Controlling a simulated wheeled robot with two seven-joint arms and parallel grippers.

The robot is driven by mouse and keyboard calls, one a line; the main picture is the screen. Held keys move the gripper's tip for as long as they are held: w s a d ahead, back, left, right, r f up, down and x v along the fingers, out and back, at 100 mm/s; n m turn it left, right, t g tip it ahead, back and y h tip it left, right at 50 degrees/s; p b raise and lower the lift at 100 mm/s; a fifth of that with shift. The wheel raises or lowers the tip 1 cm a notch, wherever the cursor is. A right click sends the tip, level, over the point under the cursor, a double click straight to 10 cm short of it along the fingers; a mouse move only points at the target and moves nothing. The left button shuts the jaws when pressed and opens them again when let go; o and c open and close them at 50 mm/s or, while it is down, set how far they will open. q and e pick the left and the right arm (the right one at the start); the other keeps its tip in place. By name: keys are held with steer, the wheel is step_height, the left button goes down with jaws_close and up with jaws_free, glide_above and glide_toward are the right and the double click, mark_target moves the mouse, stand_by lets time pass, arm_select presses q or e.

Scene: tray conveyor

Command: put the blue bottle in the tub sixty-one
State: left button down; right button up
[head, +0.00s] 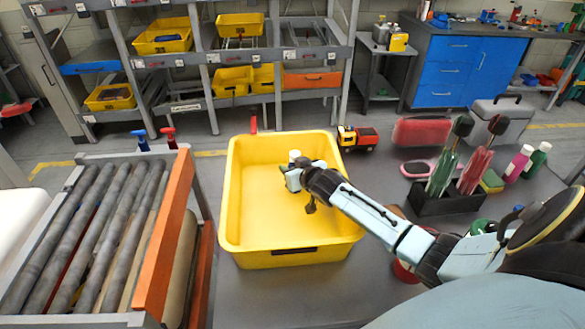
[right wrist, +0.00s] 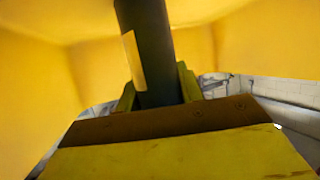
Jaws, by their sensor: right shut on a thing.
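A large yellow tub (head: 232,190) stands on the grey table in the head view, with a dark label on its front that I cannot read. My right gripper (head: 296,178) is over the inside of the tub. In the right wrist view the gripper (right wrist: 158,92) is shut on a dark bottle (right wrist: 146,40) with a pale yellow label; its colour is hard to tell there. In the head view only a white top of the held bottle (head: 294,155) shows clearly, and the fingers hide the rest. I cannot tell whether the bottle touches the tub floor. My left gripper is out of view.
A roller conveyor (head: 90,220) with an orange side rail (head: 165,230) is left of the tub. A toy truck (head: 357,138) stands behind its right corner.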

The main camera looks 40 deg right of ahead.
steer(key=shift+f, duration=0.1)
steer(key=o, duration=1)
steer(key=shift+o, duration=0.2)
steer(key=shift+s+r, duration=0.15)
steer(key=shift+r, duration=0.05)
steer(key=p+v, duration=0.1)
steer(key=v, duration=1)
steer(key=shift+s+r+p, duration=0.2)
steer(key=shift+s+p, duration=0.1)
steer(key=shift+p, duration=0.1)
steer(key=shift+r, duration=0.1)
